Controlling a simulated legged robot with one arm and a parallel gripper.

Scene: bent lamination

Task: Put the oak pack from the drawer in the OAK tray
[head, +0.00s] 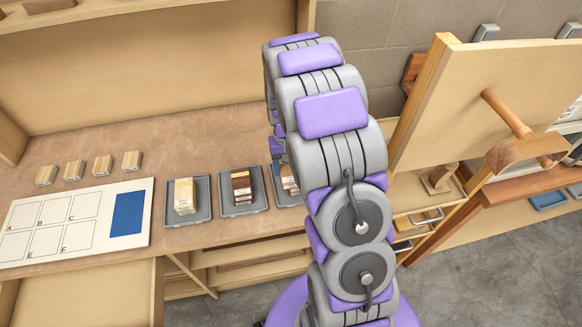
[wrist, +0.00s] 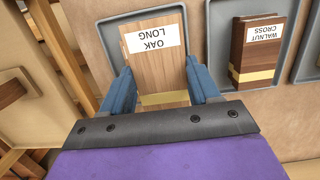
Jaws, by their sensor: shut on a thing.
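The oak pack (wrist: 158,62), a light wood block with a paper label reading OAK LONG and a pale band, is between the two blue fingers of my gripper (wrist: 160,72) in the wrist view. My gripper is shut on it. The pack is over or in a grey tray (wrist: 106,48); I cannot tell whether it touches the bottom. In the head view a pack (head: 289,179) shows in part at the rightmost tray (head: 284,200), beside my arm. My arm hides most of that tray and my gripper there. The tray's own name is not readable.
A dark walnut pack (wrist: 259,48) lies in the neighbouring tray (wrist: 222,60). A pale pack (head: 185,195) lies in the left tray (head: 172,212). A white lettered board (head: 100,212) and several small wood blocks (head: 102,166) are further left. Open shelving is below the bench.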

